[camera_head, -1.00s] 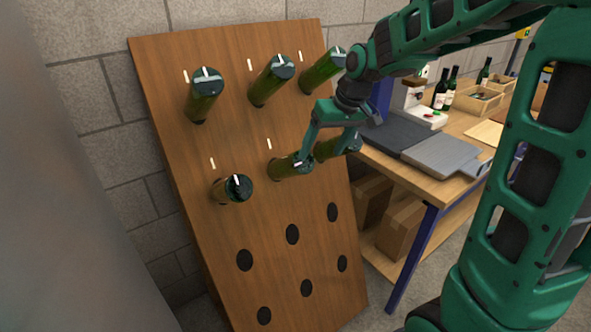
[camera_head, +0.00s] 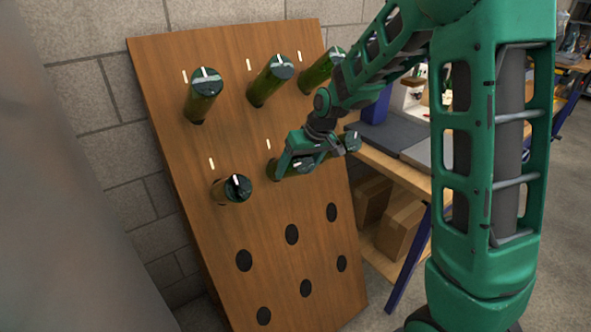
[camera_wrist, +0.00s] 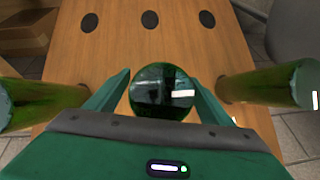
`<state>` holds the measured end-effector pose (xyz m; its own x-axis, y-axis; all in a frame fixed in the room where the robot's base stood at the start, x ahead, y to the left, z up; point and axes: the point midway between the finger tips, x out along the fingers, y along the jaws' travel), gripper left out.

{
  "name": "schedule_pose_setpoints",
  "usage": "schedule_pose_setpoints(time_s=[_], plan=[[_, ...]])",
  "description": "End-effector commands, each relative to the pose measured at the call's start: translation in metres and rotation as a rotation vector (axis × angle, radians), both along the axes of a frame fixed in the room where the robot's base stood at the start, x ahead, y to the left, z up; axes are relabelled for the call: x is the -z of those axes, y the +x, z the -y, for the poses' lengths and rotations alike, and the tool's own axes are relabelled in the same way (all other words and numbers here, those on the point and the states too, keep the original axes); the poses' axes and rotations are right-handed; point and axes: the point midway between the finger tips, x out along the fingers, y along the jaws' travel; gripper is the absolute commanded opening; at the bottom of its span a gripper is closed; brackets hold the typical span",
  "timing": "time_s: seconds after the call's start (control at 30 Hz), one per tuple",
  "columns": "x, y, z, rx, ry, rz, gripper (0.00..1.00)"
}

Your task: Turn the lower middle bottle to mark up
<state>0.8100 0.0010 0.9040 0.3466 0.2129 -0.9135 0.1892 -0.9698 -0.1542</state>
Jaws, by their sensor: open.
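The lower middle bottle, green glass, sticks out of the wooden rack (camera_head: 190,225); in the head view my gripper (camera_head: 293,167) covers most of it, with a bit of glass (camera_head: 273,170) showing at the left. In the wrist view its round base (camera_wrist: 160,92) sits between my two open fingers, with a small gap visible beside it. A white mark on the base points toward the right of that view, where the rack's empty holes are at the top. A white tick (camera_head: 268,144) is on the board above this bottle.
Neighbouring bottles stand close on both sides: lower left (camera_head: 232,189) and lower right (camera_head: 350,143). Three upper bottles, including the upper middle one (camera_head: 271,80), stick out above. Several empty holes (camera_head: 292,234) lie below. A workbench (camera_head: 395,165) stands right.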

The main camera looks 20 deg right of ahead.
Motion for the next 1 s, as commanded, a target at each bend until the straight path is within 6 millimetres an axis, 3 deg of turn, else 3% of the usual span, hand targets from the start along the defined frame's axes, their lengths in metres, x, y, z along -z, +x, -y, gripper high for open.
schedule_pose_setpoints(time_s=[0.33, 0.5, 1.0], plan=[[0.003, 0.0013, -0.0006, 0.0, 0.0, 0.001, 0.75], [0.0028, 0.0014, -0.0005, 0.0, 0.0, 0.001, 0.34], [0.0026, 0.0016, 0.0005, 0.066, 0.074, -0.024, 0.34]])
